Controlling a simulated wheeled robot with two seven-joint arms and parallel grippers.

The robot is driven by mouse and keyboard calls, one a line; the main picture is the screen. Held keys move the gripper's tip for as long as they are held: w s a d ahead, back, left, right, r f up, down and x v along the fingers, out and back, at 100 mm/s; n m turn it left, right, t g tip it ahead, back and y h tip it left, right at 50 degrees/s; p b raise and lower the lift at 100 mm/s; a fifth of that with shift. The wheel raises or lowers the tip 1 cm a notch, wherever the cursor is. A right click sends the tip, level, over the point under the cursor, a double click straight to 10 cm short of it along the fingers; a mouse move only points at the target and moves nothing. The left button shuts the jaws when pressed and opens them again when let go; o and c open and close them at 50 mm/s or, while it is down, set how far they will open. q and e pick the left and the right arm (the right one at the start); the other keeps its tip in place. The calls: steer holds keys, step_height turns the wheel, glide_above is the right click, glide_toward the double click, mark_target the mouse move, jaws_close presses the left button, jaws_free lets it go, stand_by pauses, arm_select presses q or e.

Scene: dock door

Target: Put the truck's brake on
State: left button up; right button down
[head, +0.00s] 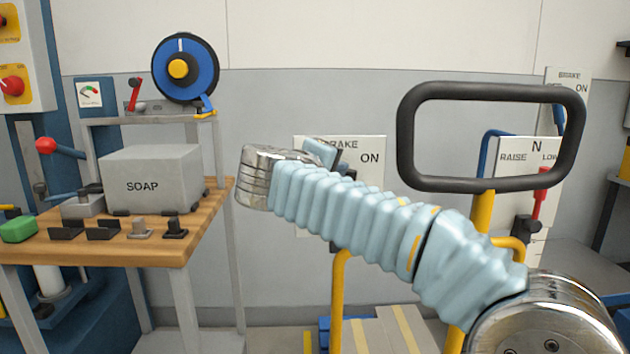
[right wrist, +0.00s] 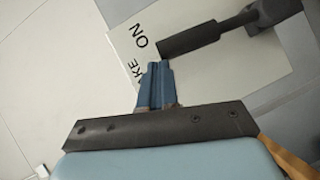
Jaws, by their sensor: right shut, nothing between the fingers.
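The white brake plate (head: 372,172) marked "BRAKE" and "ON" stands behind my right arm in the head view, partly hidden by it. The plate also shows in the right wrist view (right wrist: 180,72). There a dark lever with a thick grip (right wrist: 195,37) crosses the plate, its free end just above and right of my fingertips. My right gripper (right wrist: 156,68) is shut and empty, its blue fingers side by side in front of the plate. I cannot tell if they touch the lever. In the head view the right gripper (head: 322,152) is mostly hidden behind its wrist. My left gripper is not in view.
A black loop handle (head: 490,90) on yellow posts stands at right, with a "RAISE N LOW" plate (head: 515,150) and red lever (head: 541,190) behind it. Another "BRAKE ON" plate (head: 568,77) is farther right. A wooden bench (head: 200,235) with a soap box (head: 150,180) stands left.

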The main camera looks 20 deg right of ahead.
mark_target(354, 169)
steer(key=d+m, duration=0.1)
steer(key=s+d+y+b, duration=0.1)
steer(key=d, duration=0.1)
steer(key=shift+d+f+m, duration=0.1)
steer(key=shift+m, duration=0.3)
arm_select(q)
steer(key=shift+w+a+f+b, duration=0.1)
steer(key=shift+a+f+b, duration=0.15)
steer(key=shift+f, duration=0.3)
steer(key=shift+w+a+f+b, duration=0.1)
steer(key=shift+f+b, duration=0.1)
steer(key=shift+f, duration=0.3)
arm_select(e)
steer(key=shift+s+d+f+m+g+y, duration=0.2)
steer(key=shift+d+m+y, duration=0.2)
steer(key=shift+d, duration=0.3)
steer(key=shift+s+d+f+m+g+y, duration=0.1)
steer(key=shift+s+d+m+y, duration=0.15)
steer(key=shift+d+y, duration=0.35)
steer(key=shift+d, duration=0.1)
steer(key=shift+r, duration=0.1)
